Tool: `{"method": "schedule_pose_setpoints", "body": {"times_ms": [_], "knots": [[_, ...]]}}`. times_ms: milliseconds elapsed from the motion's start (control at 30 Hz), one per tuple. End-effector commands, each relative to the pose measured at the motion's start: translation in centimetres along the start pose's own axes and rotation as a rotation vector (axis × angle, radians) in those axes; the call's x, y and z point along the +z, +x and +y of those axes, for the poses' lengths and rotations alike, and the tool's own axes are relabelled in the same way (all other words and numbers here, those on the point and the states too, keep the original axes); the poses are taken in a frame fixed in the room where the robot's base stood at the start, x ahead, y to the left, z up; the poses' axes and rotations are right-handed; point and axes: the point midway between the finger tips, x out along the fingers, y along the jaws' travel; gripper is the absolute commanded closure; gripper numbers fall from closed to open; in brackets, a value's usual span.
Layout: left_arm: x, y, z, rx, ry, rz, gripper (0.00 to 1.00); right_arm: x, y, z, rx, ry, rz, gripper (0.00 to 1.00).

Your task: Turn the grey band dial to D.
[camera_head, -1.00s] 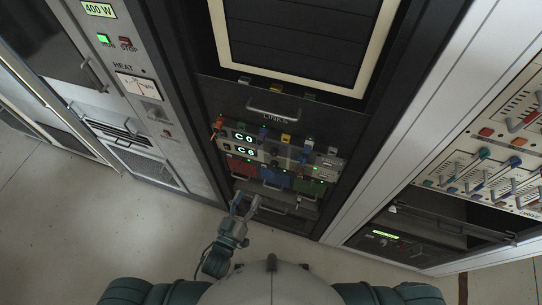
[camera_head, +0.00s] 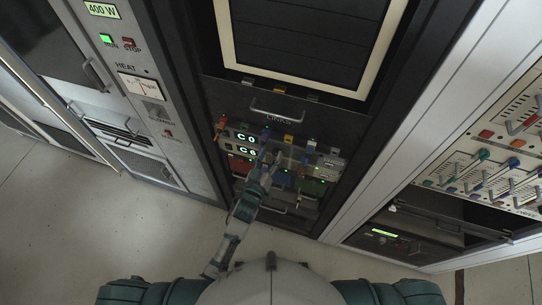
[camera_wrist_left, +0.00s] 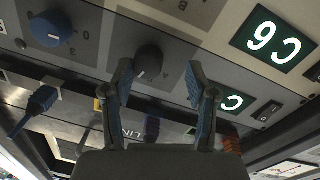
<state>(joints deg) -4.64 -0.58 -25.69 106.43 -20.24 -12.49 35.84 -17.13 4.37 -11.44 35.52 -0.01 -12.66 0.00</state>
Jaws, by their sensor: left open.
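In the left wrist view, which looks upside down, a dark grey dial (camera_wrist_left: 148,60) sits on the grey panel face, with a small light mark on its edge. My left gripper (camera_wrist_left: 156,75) is open, its two fingertips on either side of the dial; I cannot tell whether they touch it. In the head view my left gripper (camera_head: 268,158) reaches up to the unit below the LINKS label and covers the dial area. The letters around the dial are too faint to read surely. My right gripper is not in view.
A blue dial (camera_wrist_left: 50,28) sits beside the grey one in the wrist view. Lit displays read C6 (camera_wrist_left: 272,40) and C0 (camera_head: 246,138). A blue-capped part (camera_wrist_left: 38,105) and a ribbed orange part (camera_wrist_left: 230,142) stick out nearby. A drawer handle (camera_head: 276,112) lies above.

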Motion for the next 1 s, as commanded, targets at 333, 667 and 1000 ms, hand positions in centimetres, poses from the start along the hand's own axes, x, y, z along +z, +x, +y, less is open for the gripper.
{"method": "schedule_pose_setpoints", "body": {"times_ms": [333, 667, 1000], "knots": [[0.2, 0.3, 0.7, -0.002, 0.007, -0.003, 0.78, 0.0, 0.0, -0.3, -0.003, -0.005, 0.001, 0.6], [0.1, 0.1, 0.6, 0.005, 0.001, 0.0, 1.0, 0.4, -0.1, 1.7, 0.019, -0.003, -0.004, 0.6], [-0.1, 0.1, 0.4, 0.0, 0.016, 0.001, 1.0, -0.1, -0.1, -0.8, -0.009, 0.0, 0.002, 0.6]]}}
